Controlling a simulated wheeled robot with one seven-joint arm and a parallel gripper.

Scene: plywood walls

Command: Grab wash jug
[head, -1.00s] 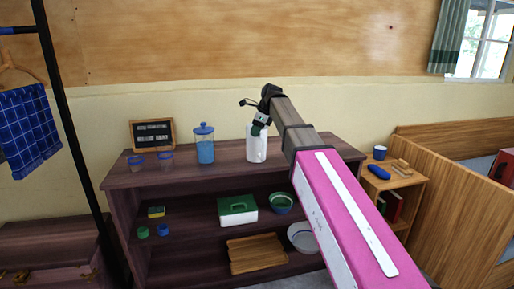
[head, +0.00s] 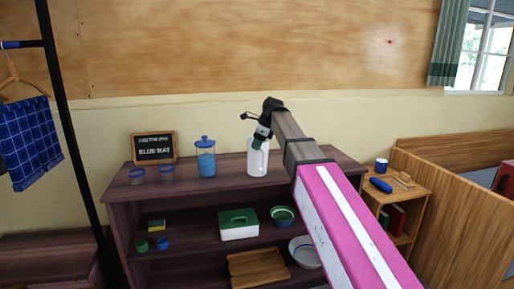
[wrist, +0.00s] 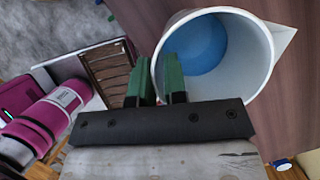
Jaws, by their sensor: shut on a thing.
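The wash jug (head: 256,164) is a white upright jug at the middle of the dark shelf unit's top in the head view. My gripper (head: 260,136) reaches it from above. In the wrist view the jug (wrist: 248,72) is seen from above, with a pointed spout at the right and a blue round patch inside. My gripper's green fingers (wrist: 160,82) are shut on its left wall, one inside the rim and one outside. I cannot tell whether the jug's base touches the top.
The dark shelf unit (head: 315,168) also bears a lidded blue jar (head: 205,160), two clear cups and a small sign (head: 153,148). Lower shelves hold a green-lidded box (head: 238,224), bowls and a wooden rack. A wooden side table (head: 400,190) stands at the right.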

